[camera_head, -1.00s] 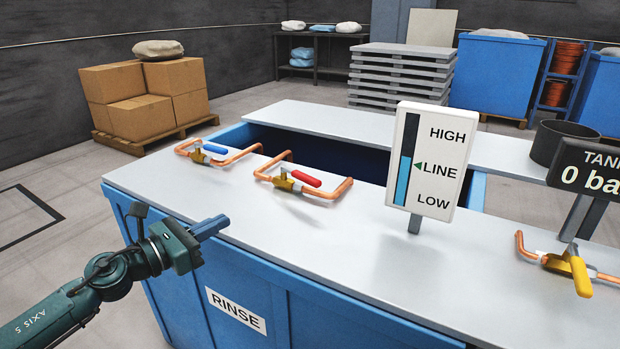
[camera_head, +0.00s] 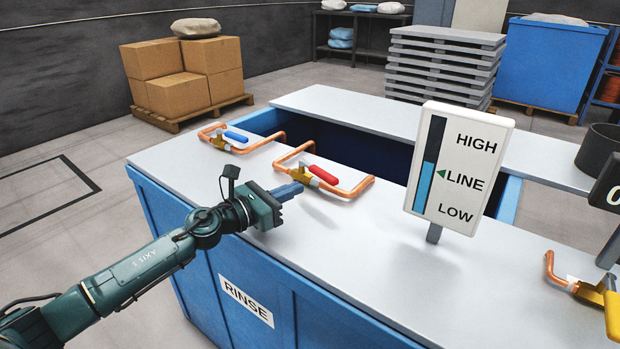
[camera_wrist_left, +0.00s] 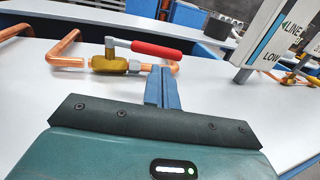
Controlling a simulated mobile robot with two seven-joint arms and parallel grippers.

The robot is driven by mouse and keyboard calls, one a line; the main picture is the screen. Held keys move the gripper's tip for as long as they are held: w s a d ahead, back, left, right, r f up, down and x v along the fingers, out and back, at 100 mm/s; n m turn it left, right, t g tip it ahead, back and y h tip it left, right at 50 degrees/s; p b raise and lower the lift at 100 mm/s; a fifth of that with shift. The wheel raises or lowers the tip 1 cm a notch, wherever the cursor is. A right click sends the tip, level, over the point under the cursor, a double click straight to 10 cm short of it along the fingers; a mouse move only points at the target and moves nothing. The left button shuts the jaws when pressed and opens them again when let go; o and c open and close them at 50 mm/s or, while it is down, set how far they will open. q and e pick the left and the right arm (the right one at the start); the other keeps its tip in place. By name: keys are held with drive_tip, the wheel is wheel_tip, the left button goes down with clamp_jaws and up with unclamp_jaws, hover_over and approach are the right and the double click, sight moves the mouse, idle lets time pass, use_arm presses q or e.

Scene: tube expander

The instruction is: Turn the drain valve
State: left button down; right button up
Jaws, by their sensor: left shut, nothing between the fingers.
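The red-handled valve (camera_head: 322,174) sits on a copper pipe on the grey bench top, its handle lying roughly along the pipe. It also shows in the left wrist view (camera_wrist_left: 156,49), just beyond my fingers. A blue-handled valve (camera_head: 235,137) is on another copper pipe to its left. A yellow-handled valve (camera_head: 611,310) is at the right edge, partly cut off. Which one is the drain valve is not labelled in view. My left gripper (camera_head: 298,188) is shut and empty, close in front of the red valve. Its fingers (camera_wrist_left: 162,88) appear apart from the handle. My right gripper is out of view.
A level gauge sign (camera_head: 460,168) marked HIGH, LINE, LOW stands right of the red valve, its blue bar near LINE. The blue tank (camera_head: 210,255) has a RINSE label on its front. An open basin (camera_head: 345,148) lies behind the valves.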

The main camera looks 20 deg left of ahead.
sight(324, 179)
use_arm(q)
drive_tip(key=shift+x, duration=2.65)
drive_tip(key=shift+w+d, duration=0.75)
drive_tip(key=shift+d, duration=0.35)
